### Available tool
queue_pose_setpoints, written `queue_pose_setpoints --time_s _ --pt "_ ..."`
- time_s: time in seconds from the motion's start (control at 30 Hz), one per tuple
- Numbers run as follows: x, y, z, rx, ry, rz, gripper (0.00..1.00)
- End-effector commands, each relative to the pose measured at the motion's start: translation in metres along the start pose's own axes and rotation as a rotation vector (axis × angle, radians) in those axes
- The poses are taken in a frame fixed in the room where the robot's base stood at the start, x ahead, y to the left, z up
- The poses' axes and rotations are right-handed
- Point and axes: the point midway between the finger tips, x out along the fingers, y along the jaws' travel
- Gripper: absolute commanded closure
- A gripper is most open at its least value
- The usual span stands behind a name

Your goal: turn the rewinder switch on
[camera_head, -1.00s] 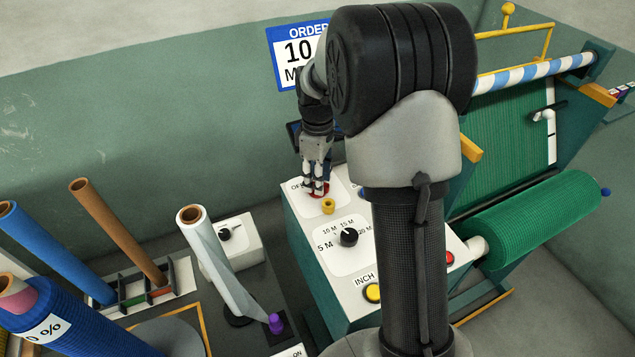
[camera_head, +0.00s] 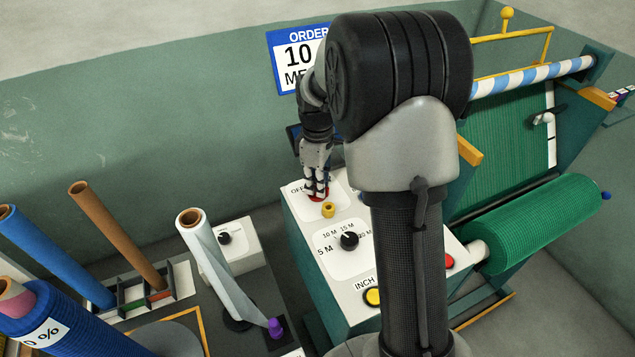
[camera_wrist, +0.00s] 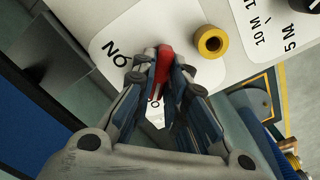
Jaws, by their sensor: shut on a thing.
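The rewinder switch is a red handle (camera_wrist: 163,62) on a white plate of the control box, with ON lettered on one side and OFF partly covered on the other. My gripper (camera_head: 316,190) is over this plate in the head view. In the wrist view my gripper (camera_wrist: 160,72) is shut on the red handle, one finger on each side. In the head view only a little red (camera_head: 318,197) shows between and below the fingers, so the handle's exact angle is hard to tell there.
A yellow knob (camera_head: 328,209) stands close to the switch. A black length dial (camera_head: 349,240), a yellow INCH button (camera_head: 373,296) and a red button (camera_head: 449,261) are on the same box. A green net roll (camera_head: 535,222) lies to the right. Upright tubes stand at the left.

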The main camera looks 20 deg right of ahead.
Motion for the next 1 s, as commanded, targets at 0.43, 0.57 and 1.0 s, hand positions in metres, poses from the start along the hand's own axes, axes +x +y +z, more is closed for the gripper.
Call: queue_pose_setpoints --time_s 0.43,0.57,1.0 --pt "-0.0012 -0.0002 0.0002 0.068 -0.001 -0.001 1.00" --pt "-0.0020 -0.0003 0.0002 0.146 -0.001 -0.001 1.00" --pt "-0.0024 -0.0001 0.0001 0.546 -0.001 -0.001 1.00"
